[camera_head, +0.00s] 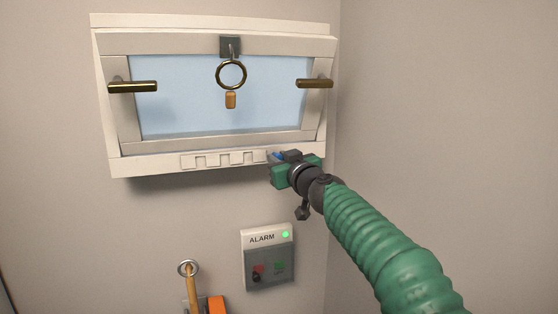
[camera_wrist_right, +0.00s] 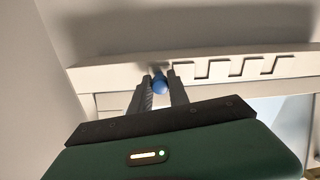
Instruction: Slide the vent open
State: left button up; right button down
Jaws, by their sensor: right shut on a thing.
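The vent strip (camera_head: 222,160) with several square slots runs along the bottom of the white window frame in the head view, and it also shows in the right wrist view (camera_wrist_right: 230,70). A small blue knob (camera_wrist_right: 159,84) sits at one end of the strip, at its right end in the head view. My right gripper (camera_head: 278,160) is at that end, and its fingers (camera_wrist_right: 160,86) close around the blue knob from both sides. Part of the knob is hidden by the gripper in the head view. My left gripper is not in either view.
Above is the window pane (camera_head: 220,95) with two brass handles (camera_head: 132,87) (camera_head: 314,83) and a hanging ring (camera_head: 231,75). Below are an alarm box (camera_head: 267,258) with a green light and a wooden rod (camera_head: 191,290) with a ring top. A wall corner stands close on the right.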

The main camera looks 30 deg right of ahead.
jog(key=d, duration=0.1)
jog(key=d+b, duration=0.1)
jog(key=d, duration=0.1)
jog(key=shift+s+d+f, duration=0.2)
jog(key=shift+s+f, duration=0.1)
jog(key=shift+s, duration=0.1)
jog(key=c, duration=1.5)
grip_release()
jog(key=shift+o, duration=1.2)
jog(key=shift+w+r, duration=0.1)
